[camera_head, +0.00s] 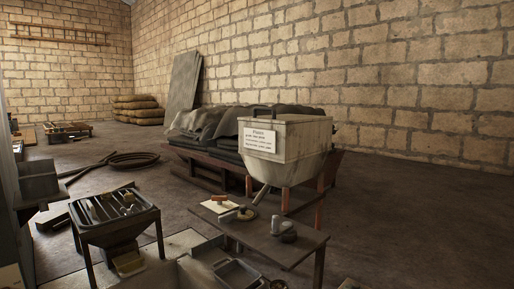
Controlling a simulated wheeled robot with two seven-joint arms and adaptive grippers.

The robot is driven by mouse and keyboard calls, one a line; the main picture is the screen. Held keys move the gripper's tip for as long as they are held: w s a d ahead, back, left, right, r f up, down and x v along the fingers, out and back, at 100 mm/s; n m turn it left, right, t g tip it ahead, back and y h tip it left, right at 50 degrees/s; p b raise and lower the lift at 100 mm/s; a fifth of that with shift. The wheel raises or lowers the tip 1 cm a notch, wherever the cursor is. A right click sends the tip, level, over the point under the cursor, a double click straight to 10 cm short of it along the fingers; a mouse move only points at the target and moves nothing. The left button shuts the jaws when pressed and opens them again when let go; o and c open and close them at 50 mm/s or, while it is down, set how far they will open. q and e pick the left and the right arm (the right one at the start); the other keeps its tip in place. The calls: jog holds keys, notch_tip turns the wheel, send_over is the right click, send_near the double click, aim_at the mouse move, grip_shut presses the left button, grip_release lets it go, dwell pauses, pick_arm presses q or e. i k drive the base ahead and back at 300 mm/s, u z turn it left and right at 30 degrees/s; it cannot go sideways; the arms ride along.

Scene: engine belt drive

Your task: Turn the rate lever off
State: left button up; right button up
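I cannot make out a rate lever for certain. A pale box-shaped hopper (310,145) with a tapered bottom stands at the middle right, with a white sign (260,140) on its front; the sign's text is too small to read. A grey machine body (18,220) fills the left edge and is cut off by the frame. Neither of my grippers is in view.
A low wooden table (285,250) holds small parts, near a metal-topped stand (112,219) with trays. A hose coil (133,160) lies on the floor. A tarp-covered heap (200,125) stands behind. The floor at right (430,210) is clear.

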aim_at(220, 198)
jog(key=k, duration=0.6)
jog(key=u, duration=0.95)
jog(key=i, duration=1.85)
jog(key=z, duration=0.7)
